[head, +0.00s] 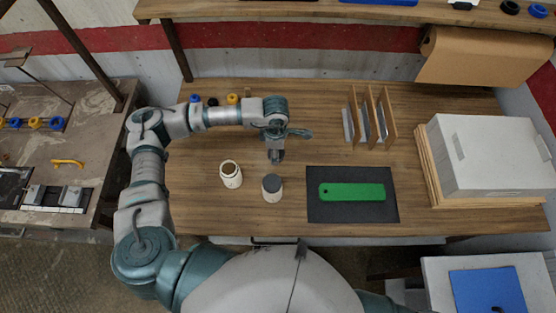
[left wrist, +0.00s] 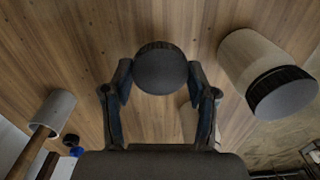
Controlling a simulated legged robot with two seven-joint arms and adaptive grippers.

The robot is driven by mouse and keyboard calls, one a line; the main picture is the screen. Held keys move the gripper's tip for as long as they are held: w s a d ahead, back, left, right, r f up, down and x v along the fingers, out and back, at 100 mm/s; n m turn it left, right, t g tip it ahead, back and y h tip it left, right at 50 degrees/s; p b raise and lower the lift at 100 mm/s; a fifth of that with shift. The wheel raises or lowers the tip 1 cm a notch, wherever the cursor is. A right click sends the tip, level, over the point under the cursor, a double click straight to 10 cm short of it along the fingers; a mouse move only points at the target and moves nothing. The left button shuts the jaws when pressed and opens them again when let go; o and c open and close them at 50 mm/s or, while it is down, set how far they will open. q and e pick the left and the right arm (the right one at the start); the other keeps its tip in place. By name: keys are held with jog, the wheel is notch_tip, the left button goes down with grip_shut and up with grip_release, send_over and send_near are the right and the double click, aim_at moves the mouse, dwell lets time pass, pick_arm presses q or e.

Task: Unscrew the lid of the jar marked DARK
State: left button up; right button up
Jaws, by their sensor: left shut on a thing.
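My left gripper (head: 276,158) is shut on a dark round lid (left wrist: 160,68), held between its two fingertips above the table. An open pale jar (head: 231,176) stands upright to the left of the gripper, and its brown inside shows at the mouth. A second pale jar (head: 272,187) stands just in front of the gripper with a dark grey lid on. It also shows at the right of the left wrist view (left wrist: 250,62). I cannot read a marking on either jar. My right gripper is out of view.
A green bar (head: 352,192) lies on a dark mat (head: 312,211) to the right of the jars. A wooden rack (head: 388,112) stands behind it. A large grey box (head: 490,155) fills the right side. Blue (head: 195,98) and yellow (head: 232,99) knobs sit behind my left arm.

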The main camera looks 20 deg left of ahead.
pick_arm(q)
notch_tip(320, 180, down, 5)
jog(key=shift+f, duration=0.1)
jog(key=shift+d+f, duration=0.1)
jog(key=shift+f, duration=0.1)
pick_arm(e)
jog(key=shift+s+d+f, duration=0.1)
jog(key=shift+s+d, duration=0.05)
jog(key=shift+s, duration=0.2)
pick_arm(q)
jog(key=shift+f, duration=0.1)
jog(key=o, duration=1.3)
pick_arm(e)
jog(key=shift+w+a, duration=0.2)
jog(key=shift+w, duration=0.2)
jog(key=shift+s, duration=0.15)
